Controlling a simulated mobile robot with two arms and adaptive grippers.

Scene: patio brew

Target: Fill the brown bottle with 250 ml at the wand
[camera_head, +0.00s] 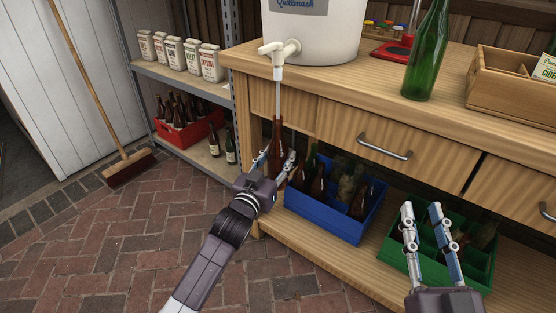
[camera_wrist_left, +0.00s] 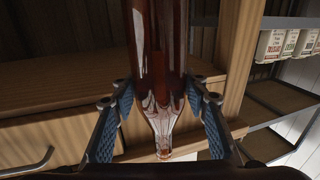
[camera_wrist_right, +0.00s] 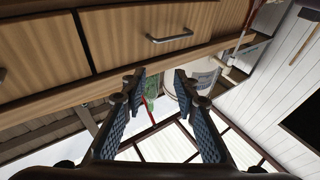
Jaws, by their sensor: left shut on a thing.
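The brown bottle (camera_head: 277,145) is upright below the white wand (camera_head: 279,97), which hangs from the tap (camera_head: 278,53) of the white bucket (camera_head: 315,30). The wand's lower end meets the bottle's mouth; how deep it sits inside cannot be seen. My left gripper (camera_head: 274,160) is shut around the bottle's body. In the left wrist view the brown bottle (camera_wrist_left: 162,50) stands between the finger pads, its neck toward the bottom of the picture. The liquid level in it cannot be told. My right gripper (camera_head: 421,207) is open and empty, in front of the green crate.
A green bottle (camera_head: 428,55) and a wooden box (camera_head: 512,85) stand on the counter. A blue crate (camera_head: 325,219) and a green crate (camera_head: 468,270) with bottles sit on the lower shelf. A red crate (camera_head: 189,134) stands left. A broom (camera_head: 128,168) leans on the wall.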

